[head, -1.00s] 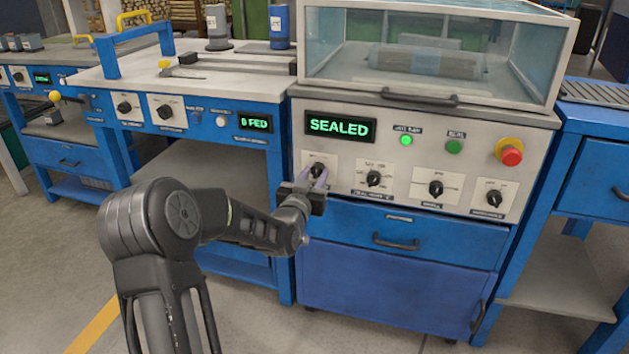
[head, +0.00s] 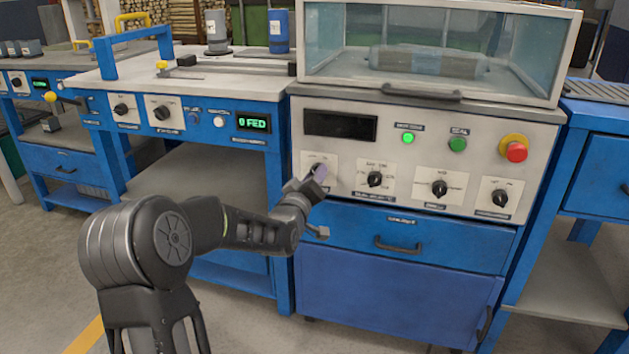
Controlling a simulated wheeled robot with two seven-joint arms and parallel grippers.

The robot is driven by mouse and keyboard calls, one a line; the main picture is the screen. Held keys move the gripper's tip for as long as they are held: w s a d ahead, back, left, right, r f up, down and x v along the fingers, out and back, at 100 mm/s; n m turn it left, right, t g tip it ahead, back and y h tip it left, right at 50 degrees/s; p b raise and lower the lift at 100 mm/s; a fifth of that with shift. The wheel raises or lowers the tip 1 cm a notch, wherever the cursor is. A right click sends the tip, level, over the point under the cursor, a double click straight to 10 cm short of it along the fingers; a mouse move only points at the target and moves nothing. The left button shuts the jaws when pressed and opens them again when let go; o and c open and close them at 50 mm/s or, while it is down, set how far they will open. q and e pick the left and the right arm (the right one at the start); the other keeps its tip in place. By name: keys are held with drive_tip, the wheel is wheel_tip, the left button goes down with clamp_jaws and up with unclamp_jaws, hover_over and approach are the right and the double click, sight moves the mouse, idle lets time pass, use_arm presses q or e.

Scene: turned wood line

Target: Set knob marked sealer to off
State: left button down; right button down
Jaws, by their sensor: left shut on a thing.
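The sealer machine's pale front panel (head: 345,190) carries a row of black knobs on white plates; their small labels are too blurred to read. My left gripper (head: 318,174) is at the leftmost knob (head: 319,165) and is shut on it, with its fingers covering most of it. The knob's pointer direction is hidden. The display (head: 340,125) above it is dark. My right gripper is not in view.
Three other knobs stand to the right: one (head: 375,179), another (head: 439,188) and the last (head: 499,198). A lit green lamp (head: 408,138), a dimmer green button (head: 457,144) and a red emergency button (head: 516,152) sit above. A drawer handle (head: 398,244) juts out below.

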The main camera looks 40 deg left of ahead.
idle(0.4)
use_arm(q)
drive_tip(key=c, duration=1)
unclamp_jaws()
drive_tip(key=shift+s, duration=0.15)
drive_tip(key=p+v, duration=0.1)
drive_tip(key=v, duration=0.6)
drive_tip(key=shift+s+d+p, duration=0.1)
drive_tip(key=shift+s+p, duration=0.15)
drive_tip(key=shift+p, duration=0.1)
drive_tip(key=shift+f, duration=0.1)
